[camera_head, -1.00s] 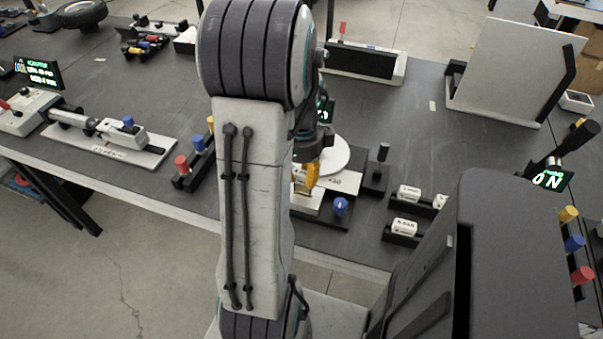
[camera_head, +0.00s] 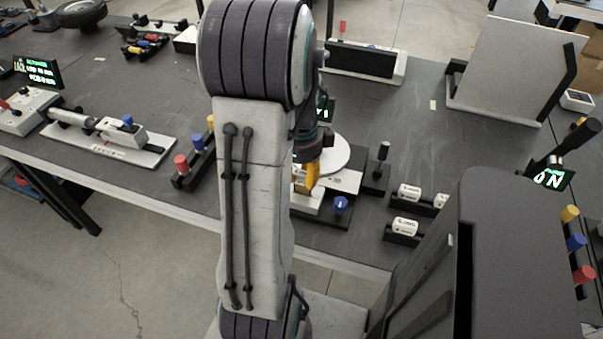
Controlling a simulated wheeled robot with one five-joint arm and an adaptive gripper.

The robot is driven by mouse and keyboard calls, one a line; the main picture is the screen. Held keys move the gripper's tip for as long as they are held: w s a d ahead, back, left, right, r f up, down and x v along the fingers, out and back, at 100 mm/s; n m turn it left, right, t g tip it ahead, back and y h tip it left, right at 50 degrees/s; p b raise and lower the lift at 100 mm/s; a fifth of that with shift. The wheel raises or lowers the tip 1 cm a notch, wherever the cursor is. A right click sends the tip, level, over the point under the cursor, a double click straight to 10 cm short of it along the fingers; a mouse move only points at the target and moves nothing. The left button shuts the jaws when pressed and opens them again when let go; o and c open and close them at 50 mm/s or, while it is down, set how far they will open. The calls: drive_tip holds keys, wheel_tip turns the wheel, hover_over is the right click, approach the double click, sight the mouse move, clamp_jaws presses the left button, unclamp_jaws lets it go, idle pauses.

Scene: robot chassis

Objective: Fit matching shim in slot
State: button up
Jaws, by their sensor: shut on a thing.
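My gripper (camera_head: 312,176) hangs low over a station at the bench's middle, largely hidden behind my arm. A yellow finger shows. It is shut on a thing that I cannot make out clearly. A white block-like part (camera_head: 306,201) shows just below the finger; I cannot tell whether it is held or belongs to the station. The station has a white disc (camera_head: 336,153), a pale plate (camera_head: 347,182) and a blue knob (camera_head: 341,205). Labelled white blocks, apparently shims, sit in black holders to the right: one in front (camera_head: 405,225), two behind (camera_head: 410,192). The slot is not clearly visible.
A black upright handle (camera_head: 382,157) stands right of the disc. A rack with red, blue and yellow knobs (camera_head: 190,158) lies left of my arm, with a slide fixture (camera_head: 122,139) farther left. A slanted panel (camera_head: 520,72) stands at the back right. Bench is clear before it.

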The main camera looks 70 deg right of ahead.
sight(302, 185)
drive_tip(key=shift+f+b, duration=1.5)
drive_tip(key=shift+f, duration=0.3)
drive_tip(key=o, duration=1.2)
drive_tip(key=shift+c, duration=0.2)
drive_tip(key=shift+r, duration=0.1)
wheel_tip(302, 185, up, 12)
drive_tip(key=shift+f, duration=0.1)
